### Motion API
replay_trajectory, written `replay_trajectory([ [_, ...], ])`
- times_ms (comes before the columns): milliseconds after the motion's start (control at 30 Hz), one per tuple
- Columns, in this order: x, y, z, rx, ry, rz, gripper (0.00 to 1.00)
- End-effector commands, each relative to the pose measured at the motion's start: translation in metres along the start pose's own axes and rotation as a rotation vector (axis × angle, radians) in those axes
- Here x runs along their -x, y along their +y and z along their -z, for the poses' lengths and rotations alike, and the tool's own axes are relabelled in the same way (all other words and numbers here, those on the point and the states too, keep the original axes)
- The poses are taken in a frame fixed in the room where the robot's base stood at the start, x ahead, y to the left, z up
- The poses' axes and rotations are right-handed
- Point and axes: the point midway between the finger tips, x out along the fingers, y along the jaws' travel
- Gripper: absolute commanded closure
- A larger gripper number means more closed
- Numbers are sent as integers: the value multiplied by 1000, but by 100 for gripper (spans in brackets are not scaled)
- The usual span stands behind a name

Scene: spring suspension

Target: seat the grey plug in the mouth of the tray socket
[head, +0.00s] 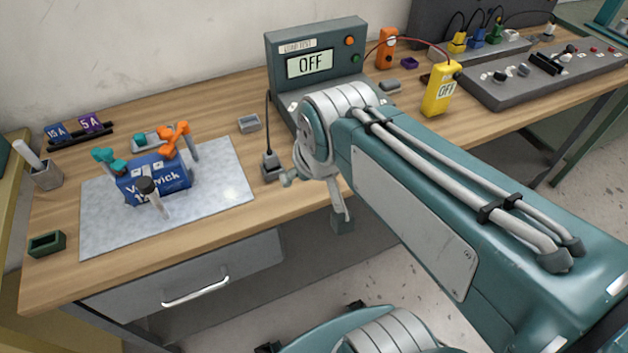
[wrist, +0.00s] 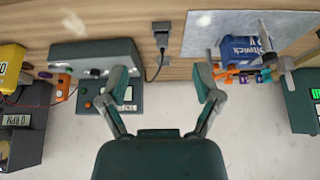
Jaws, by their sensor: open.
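The grey plug (head: 270,167) stands on the table near the right edge of the pale mat, with a dark cord rising from it. It also shows in the wrist view (wrist: 160,28), at the top centre, beyond my fingertips. My gripper (wrist: 162,84) is open and empty, with its two fingers spread wide apart. In the head view, my arm hides part of the gripper. A small grey open-topped block (head: 249,123) sits behind the plug; I cannot tell whether it is the tray socket.
A blue battery (head: 155,182) with orange and teal clamps stands on the mat (head: 225,185). A dark green open block (head: 46,243) is at the front left. A yellow meter (head: 440,92) stands at right.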

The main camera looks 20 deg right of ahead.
Motion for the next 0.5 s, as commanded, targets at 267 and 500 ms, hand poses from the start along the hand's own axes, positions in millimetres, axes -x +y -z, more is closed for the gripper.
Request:
replay_trajectory([
  [267,20,0,-42,1,21,1,18],
  [500,20,0,-42,1,19,1,18],
])
